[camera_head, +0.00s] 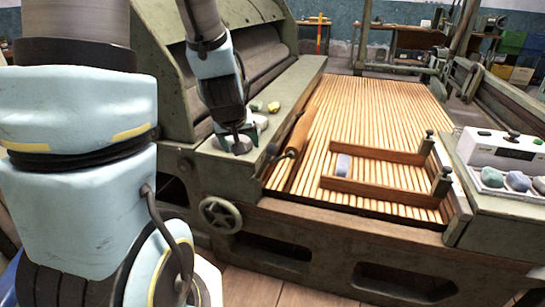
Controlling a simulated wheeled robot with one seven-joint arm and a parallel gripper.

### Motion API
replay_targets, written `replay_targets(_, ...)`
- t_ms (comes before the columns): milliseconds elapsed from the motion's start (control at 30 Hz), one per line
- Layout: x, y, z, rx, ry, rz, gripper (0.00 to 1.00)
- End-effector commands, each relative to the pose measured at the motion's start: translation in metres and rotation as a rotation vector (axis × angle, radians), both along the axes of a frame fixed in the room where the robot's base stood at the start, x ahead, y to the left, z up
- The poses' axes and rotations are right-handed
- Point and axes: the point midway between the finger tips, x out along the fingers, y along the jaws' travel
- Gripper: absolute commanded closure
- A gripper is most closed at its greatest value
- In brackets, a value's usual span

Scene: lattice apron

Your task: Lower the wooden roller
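The wooden roller (299,134) is a brown cylinder at the left edge of the slatted lattice bed (370,110), beside the green ledge. It slants across the picture, with dark metal fittings at its near end; its far part runs back along the ledge. I cannot tell how far it stands above the slats. My gripper (239,147) points down over the near end of the ledge, left of the roller and apart from it. Its fingers are small and dark, and I cannot tell whether they are open or shut.
Several stones (273,107) lie on the green ledge (290,90) close to my gripper. A handwheel (220,215) is on the machine's near side. Wooden rails (385,187) and a small grey block (343,164) sit on the bed. A white control box (503,150) stands at the right.

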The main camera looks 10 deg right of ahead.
Motion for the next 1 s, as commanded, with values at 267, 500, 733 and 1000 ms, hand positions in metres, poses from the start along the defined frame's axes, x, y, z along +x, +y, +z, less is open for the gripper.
replay_targets(267, 0.038, -0.05, -0.054, -0.035, -0.256, 0.071, 0.2)
replay_targets(500, 0.052, -0.089, -0.091, -0.007, -0.607, 0.175, 0.2)
replay_targets(733, 0.035, -0.107, -0.101, 0.059, -0.89, 0.235, 0.2)
replay_targets(1000, 0.033, -0.109, -0.093, 0.085, -0.988, 0.256, 0.2)
